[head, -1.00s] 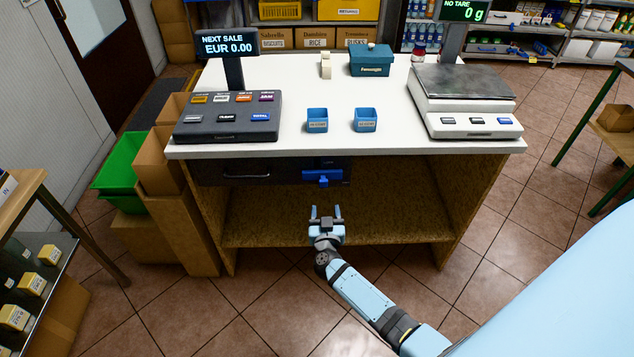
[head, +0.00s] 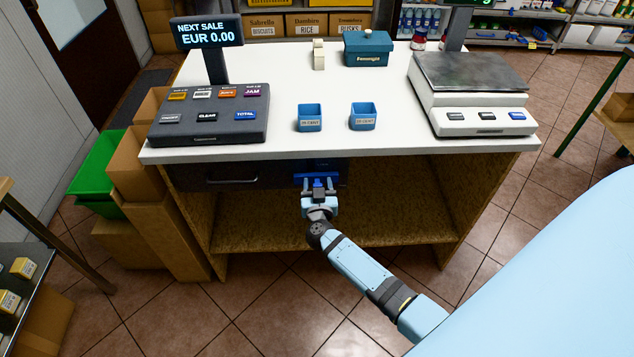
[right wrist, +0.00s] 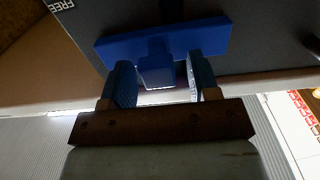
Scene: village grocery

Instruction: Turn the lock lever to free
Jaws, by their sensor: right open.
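The blue lock lever (head: 318,178) is on the dark drawer front under the counter top, right of the drawer handle (head: 232,180). In the right wrist view the lever shows as a wide blue bar (right wrist: 200,38) with a short stem pointing towards me. A "FREE" label (right wrist: 62,4) is at the upper left of that view. My right gripper (head: 319,186) is open, directly in front of the lever. Its two fingers (right wrist: 159,86) are on either side of the lever's stem, with gaps visible. My left gripper is not in view.
The white counter top (head: 270,115) overhangs the drawer. On it are a cash register (head: 210,117), two blue coin cups (head: 310,118), a teal box (head: 368,48) and a scale (head: 470,95). The shelf (head: 390,205) below is empty. Cardboard boxes and a green crate (head: 100,170) stand at left.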

